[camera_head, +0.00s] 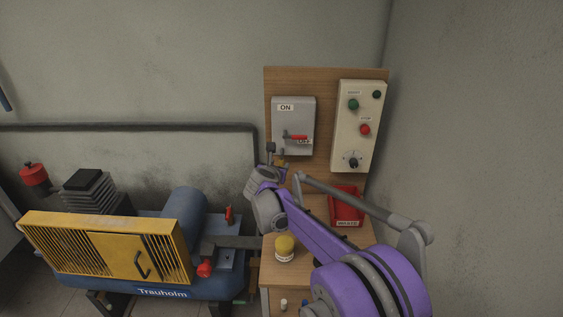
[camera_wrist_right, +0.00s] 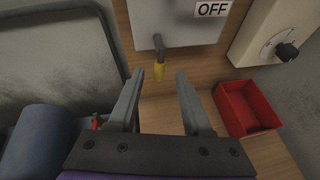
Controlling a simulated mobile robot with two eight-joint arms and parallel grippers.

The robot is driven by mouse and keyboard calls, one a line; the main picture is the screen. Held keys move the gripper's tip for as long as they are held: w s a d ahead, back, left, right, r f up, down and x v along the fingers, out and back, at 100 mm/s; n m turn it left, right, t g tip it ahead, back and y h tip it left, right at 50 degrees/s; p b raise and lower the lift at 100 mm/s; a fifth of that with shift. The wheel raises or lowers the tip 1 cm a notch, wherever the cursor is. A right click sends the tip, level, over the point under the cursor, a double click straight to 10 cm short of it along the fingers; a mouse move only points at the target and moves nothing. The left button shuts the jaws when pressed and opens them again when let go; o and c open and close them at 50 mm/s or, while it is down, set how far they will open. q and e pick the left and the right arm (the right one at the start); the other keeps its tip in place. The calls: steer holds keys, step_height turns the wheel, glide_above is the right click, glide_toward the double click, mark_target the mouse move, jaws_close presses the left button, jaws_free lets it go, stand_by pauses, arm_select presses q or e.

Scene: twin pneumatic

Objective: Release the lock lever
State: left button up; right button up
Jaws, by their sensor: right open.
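A grey switch box (camera_head: 287,118) with ON and OFF labels hangs on the wooden board. A red handle (camera_head: 296,137) on its front points right, beside the OFF label. In the head view the purple right arm partly hides this area. My left gripper is not in view.
A cream control panel (camera_head: 357,112) with buttons and a knob is right of the box. A red tray (camera_head: 347,205) sits below it. A yellow-lidded jar (camera_head: 285,249) stands on the wooden surface. A blue compressor with a yellow guard (camera_head: 103,245) fills the left.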

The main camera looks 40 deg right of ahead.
mark_target(281, 162)
steer(key=x, duration=0.5)
jaws_close()
